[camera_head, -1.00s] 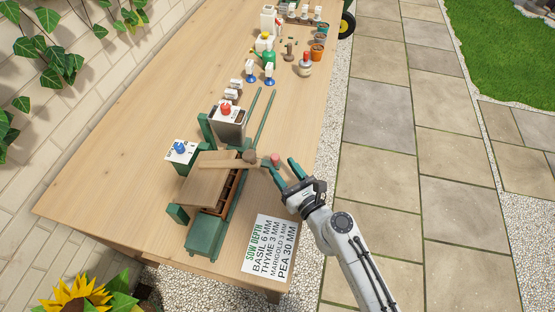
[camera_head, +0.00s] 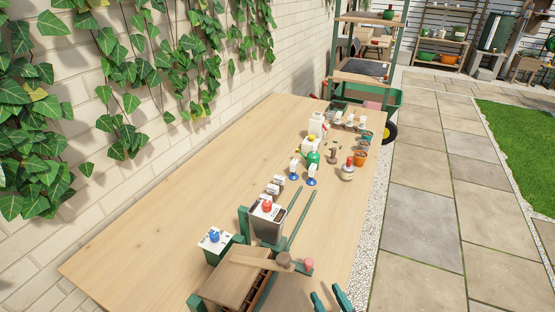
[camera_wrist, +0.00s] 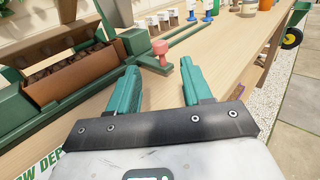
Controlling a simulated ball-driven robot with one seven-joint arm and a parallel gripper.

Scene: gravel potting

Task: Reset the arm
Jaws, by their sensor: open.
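My gripper (camera_wrist: 158,88) is open and empty in the wrist view, its two green fingers apart over the table's edge. The fingertips also show at the bottom of the head view (camera_head: 332,298). The rest of my arm is out of the head view. A green device with a wooden lid (camera_head: 236,276) stands on the table to the left of my gripper. A pink-topped knob (camera_wrist: 160,47) on the device's right side is just beyond the left finger, apart from it as far as I can tell.
The wooden table (camera_head: 160,235) has a clear left side. A box with a red knob (camera_head: 267,219) and one with a blue knob (camera_head: 213,246) stand near the device. Bottles, a green watering can (camera_head: 314,158) and pots (camera_head: 360,157) stand farther back. Paving lies to the right.

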